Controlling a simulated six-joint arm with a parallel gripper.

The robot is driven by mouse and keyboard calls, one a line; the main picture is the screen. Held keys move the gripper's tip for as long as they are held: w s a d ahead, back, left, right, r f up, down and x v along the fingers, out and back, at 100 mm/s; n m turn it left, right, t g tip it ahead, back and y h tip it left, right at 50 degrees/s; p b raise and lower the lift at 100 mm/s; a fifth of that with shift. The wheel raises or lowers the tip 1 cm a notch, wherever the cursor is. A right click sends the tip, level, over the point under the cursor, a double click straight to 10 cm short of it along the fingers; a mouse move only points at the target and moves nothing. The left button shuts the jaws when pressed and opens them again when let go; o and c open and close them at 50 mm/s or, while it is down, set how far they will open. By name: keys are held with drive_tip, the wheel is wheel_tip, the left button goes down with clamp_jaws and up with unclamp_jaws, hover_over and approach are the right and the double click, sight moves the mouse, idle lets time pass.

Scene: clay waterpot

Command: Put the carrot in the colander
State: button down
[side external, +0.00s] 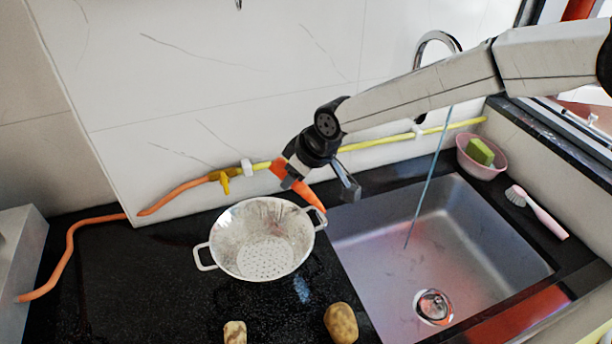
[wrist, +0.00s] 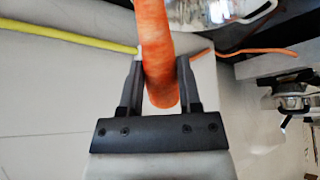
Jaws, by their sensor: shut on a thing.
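The carrot (side external: 309,195) is orange and held tilted near the far right rim of the colander. It also shows in the wrist view (wrist: 155,45), between the two black fingers. My gripper (side external: 294,172) is shut on the carrot, and its fingers press both sides in the wrist view (wrist: 160,78). The white metal colander (side external: 225,232) stands upright on the black counter, left of the sink, and looks empty. The carrot's lower end overlaps the colander's right handle in the side view; I cannot tell if they touch. Part of the colander shows in the wrist view (wrist: 218,10).
Two potatoes (side external: 341,322) (side external: 235,333) lie in front of the colander. The sink (side external: 385,255) is on the right, with a thin stream of water (side external: 427,190). A pink bowl (side external: 480,168) with a green sponge and a brush (side external: 540,213) sit beyond it. A yellow pipe (side external: 380,144) runs along the wall.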

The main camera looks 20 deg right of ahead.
drive_tip(key=shift+n+y, duration=0.3)
drive_tip(key=shift+n, duration=0.3)
drive_tip(key=a, duration=0.3)
drive_tip(key=s+a, duration=0.1)
drive_tip(key=a, duration=0.1)
drive_tip(key=shift+a+f, duration=0.25)
drive_tip(key=shift+f, duration=0.15)
drive_tip(key=shift+f, duration=2.85)
drive_tip(key=shift+c, duration=1)
unclamp_jaws()
drive_tip(key=shift+s+r, duration=0.1)
drive_tip(key=shift+r, duration=0.05)
drive_tip(key=v, duration=0.7)
drive_tip(key=shift+d+r, duration=0.2)
drive_tip(key=shift+r, duration=0.05)
